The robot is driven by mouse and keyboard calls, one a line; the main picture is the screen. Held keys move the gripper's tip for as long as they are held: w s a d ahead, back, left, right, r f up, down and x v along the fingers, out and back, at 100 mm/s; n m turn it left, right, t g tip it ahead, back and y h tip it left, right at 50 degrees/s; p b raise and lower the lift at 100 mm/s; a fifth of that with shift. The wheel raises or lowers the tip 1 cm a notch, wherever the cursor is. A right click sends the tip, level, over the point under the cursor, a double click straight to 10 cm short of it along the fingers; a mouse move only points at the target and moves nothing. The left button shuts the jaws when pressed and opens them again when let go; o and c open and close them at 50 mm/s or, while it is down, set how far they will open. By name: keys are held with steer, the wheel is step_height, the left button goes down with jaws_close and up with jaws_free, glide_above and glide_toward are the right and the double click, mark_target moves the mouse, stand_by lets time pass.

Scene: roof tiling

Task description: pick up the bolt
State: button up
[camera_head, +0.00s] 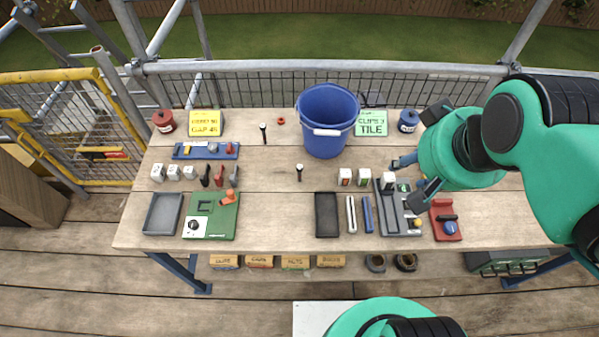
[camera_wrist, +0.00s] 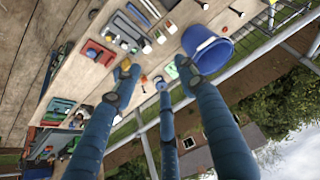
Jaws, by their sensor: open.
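Two small dark pins with pale tops, which look like bolts, stand apart on the wooden table. One bolt-like pin (camera_head: 263,132) is left of the blue bucket, towards the back. The other bolt-like pin (camera_head: 299,172) is in front of the bucket's left side. In the wrist view a similar dark pin (camera_wrist: 236,12) shows at the top; I cannot tell which one it is. My gripper (camera_head: 408,172) is over the right part of the table, well right of both pins. Its fingers (camera_wrist: 158,76) are spread open and empty.
The blue bucket (camera_head: 326,125) stands between my gripper and the left pin. Trays, small blocks and a red holder (camera_head: 446,220) lie below and around my gripper. A green sign (camera_head: 371,123) stands behind. The middle of the table (camera_head: 275,190) is mostly clear. A metal railing runs along the back.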

steer(key=w+a+f+g, duration=0.15)
steer(key=w+a, duration=0.25)
steer(key=w, duration=0.5)
steer(key=n+g+p, duration=0.2)
steer(key=n+g, duration=0.1)
steer(key=g, duration=0.1)
glide_above(299, 167)
step_height(299, 167, down, 25)
steer(key=shift+f, duration=0.2)
steer(key=shift+f+b, duration=0.4)
steer(key=shift+f, duration=3.75)
steer(key=shift+f, duration=0.1)
